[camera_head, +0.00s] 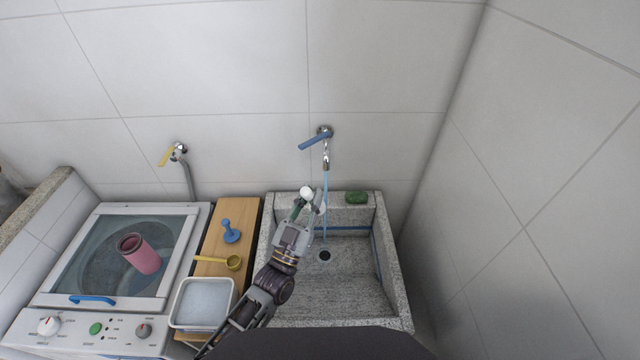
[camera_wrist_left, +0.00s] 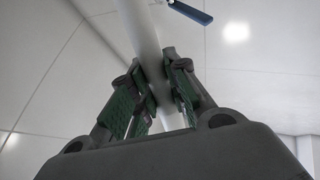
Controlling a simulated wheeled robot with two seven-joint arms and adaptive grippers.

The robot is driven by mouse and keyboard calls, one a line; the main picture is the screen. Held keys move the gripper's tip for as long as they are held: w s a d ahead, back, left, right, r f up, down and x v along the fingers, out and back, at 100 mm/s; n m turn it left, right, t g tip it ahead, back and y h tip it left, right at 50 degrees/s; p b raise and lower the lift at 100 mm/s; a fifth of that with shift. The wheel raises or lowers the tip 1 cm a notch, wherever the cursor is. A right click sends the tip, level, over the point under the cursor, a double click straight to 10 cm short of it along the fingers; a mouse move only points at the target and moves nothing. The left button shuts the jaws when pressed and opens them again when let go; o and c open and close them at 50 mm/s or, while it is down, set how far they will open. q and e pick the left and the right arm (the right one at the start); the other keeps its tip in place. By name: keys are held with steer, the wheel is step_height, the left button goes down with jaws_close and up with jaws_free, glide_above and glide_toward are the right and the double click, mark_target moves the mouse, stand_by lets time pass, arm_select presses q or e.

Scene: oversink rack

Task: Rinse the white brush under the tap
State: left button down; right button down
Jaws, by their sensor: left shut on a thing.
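My left gripper (camera_head: 307,205) is over the left back part of the stone sink, shut on the white brush (camera_head: 306,192). In the left wrist view, the gripper's green-padded fingers (camera_wrist_left: 156,92) close around the brush's white shaft (camera_wrist_left: 139,28). The tap (camera_head: 325,150), with a blue lever, is on the wall above the sink. A thin blue stream of water (camera_head: 325,205) runs down from it, just right of the brush. I cannot tell whether the water touches the brush. My right gripper is not in view.
The stone sink (camera_head: 395,270) has a dark drain, and a green item (camera_head: 356,198) lies on its back ledge. To the left, a wooden board (camera_head: 212,245) holds a blue tool (camera_head: 231,231), a yellow scoop (camera_head: 233,262) and a white tub (camera_head: 178,308).

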mark_target(305, 198)
arm_select(q)
steer(key=shift+s+r, duration=0.1)
stand_by(0.6)
steer(key=shift+s+a+r, duration=0.25)
steer(key=shift+s+r, duration=0.4)
steer(key=shift+s, duration=0.1)
steer(key=shift+s+a+r, duration=0.3)
steer(key=shift+s+r, duration=0.3)
steer(key=shift+s, duration=0.15)
steer(key=shift+s+a+r, duration=0.25)
steer(key=shift+s+r, duration=0.4)
steer(key=shift+s, duration=0.1)
